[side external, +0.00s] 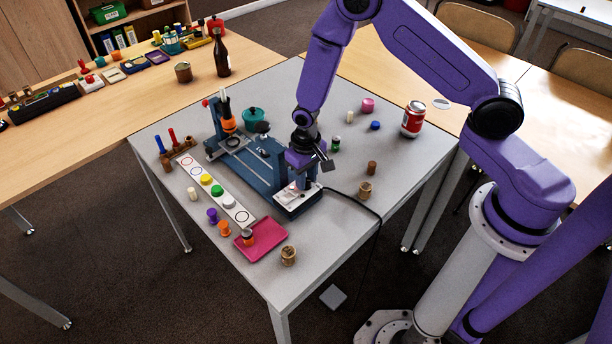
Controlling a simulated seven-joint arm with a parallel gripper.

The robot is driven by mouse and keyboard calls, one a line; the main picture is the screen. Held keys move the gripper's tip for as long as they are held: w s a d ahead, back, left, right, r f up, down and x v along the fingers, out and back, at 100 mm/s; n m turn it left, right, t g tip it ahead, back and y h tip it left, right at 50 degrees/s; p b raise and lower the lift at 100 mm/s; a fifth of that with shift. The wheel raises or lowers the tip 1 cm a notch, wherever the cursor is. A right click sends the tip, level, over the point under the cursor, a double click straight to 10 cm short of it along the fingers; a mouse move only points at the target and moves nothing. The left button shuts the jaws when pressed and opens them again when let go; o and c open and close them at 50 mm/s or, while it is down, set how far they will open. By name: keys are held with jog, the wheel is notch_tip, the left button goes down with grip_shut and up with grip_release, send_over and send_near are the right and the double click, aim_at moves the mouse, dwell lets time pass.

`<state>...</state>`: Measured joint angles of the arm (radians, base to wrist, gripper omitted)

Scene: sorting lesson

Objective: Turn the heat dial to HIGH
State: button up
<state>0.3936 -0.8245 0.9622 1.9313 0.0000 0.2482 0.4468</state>
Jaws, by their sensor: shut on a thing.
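The blue machine (259,163) stands on the grey table, with a white control panel (298,202) at its near right end. My gripper (300,178) points down over this end, close above the panel. Its jaws are shut on the heat dial, but the fingertips and the dial are too small and covered to see clearly. The dial's setting and the HIGH mark cannot be read. A small reddish spot shows on the panel beside the jaws.
An orange-and-black piece (228,122) stands at the machine's far end. A strip with coloured discs (217,190) and a pink tray (252,252) lie in front. A black cable (357,203) runs off the table's right edge. A red can (413,119) stands at right.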

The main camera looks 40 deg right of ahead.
jog(key=shift+m, duration=0.3)
jog(key=o, duration=1)
jog(key=shift+o, duration=0.2)
